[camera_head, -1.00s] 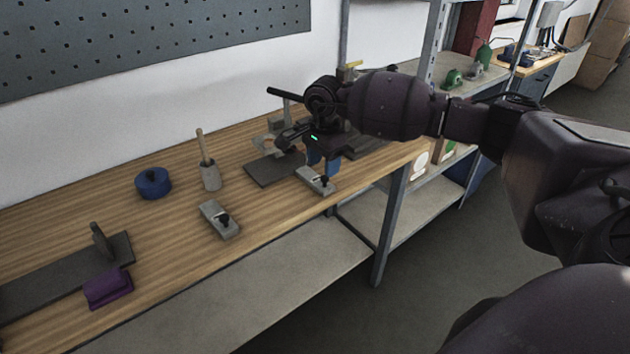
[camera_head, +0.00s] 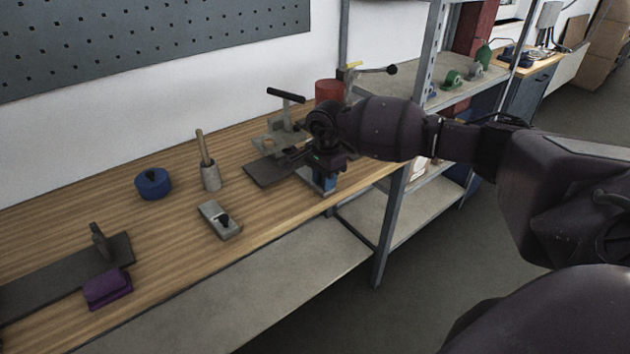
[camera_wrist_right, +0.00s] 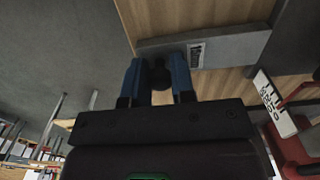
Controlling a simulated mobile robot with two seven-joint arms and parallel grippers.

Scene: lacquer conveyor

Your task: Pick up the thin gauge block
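A grey gauge block with a black knob lies near the table's front edge, below my right gripper (camera_head: 324,186). The head view mostly hides this block. In the right wrist view the grey block (camera_wrist_right: 228,49) shows a small printed label, and its black knob (camera_wrist_right: 160,76) stands between the blue fingers of the right gripper (camera_wrist_right: 157,70). The fingers are apart, one on each side of the knob; firm contact is not visible. A second grey block with a black knob (camera_head: 212,214) lies further left. I cannot tell which is thinner. My left gripper is not in view.
A dark plate with a grey stand (camera_head: 263,171) is just behind the right gripper. A blue round piece (camera_head: 153,184), a wooden-handled tool (camera_head: 210,176) and a purple block (camera_head: 107,289) are to the left. A red cylinder (camera_head: 329,90) stands behind my arm.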

